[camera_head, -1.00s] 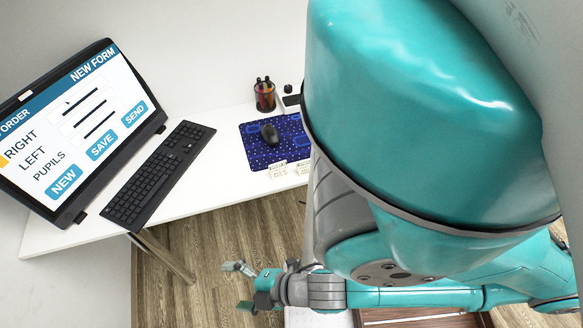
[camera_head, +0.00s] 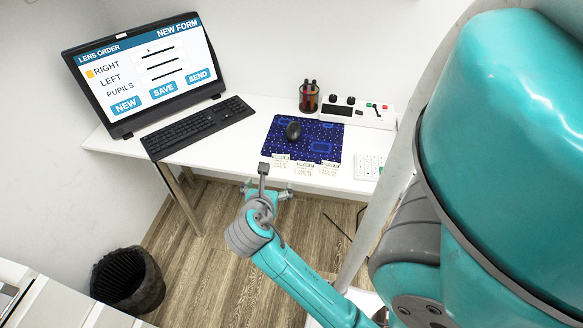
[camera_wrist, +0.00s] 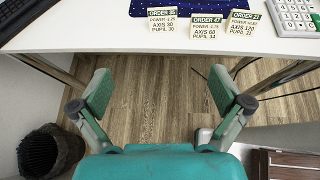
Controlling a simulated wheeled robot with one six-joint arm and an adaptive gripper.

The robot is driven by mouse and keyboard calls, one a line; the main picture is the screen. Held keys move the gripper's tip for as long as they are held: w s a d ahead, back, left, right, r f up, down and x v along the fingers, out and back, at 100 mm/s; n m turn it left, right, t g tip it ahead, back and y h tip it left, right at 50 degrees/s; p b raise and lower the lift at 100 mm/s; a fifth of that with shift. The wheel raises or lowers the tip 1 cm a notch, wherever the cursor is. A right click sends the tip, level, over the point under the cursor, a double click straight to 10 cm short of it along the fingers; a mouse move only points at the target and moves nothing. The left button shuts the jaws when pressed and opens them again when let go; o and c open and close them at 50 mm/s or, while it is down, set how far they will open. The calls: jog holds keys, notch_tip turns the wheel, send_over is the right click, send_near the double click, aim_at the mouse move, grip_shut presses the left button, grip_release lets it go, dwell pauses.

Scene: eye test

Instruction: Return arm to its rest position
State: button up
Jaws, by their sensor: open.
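My gripper (camera_head: 267,190) is open and empty in the head view, in front of the desk's front edge and over the wooden floor. My teal arm reaches it from the lower right. In the wrist view my gripper (camera_wrist: 161,90) shows two fingers spread wide, with only floor (camera_wrist: 160,115) between them. The white desk (camera_head: 225,150) lies just beyond the fingertips, apart from them. Three order cards lie along its front edge, including the middle card (camera_wrist: 203,25).
A monitor (camera_head: 140,75) and keyboard (camera_head: 198,127) stand at the left of the desk. A mouse (camera_head: 293,131) lies on a blue mat (camera_head: 318,150). A black bin (camera_head: 127,280) stands lower left.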

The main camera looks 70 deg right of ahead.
jog(key=x, duration=1)
jog(key=shift+s, duration=0.15)
jog(key=shift+r, duration=0.15)
dwell(0.4)
jog(key=v, duration=1)
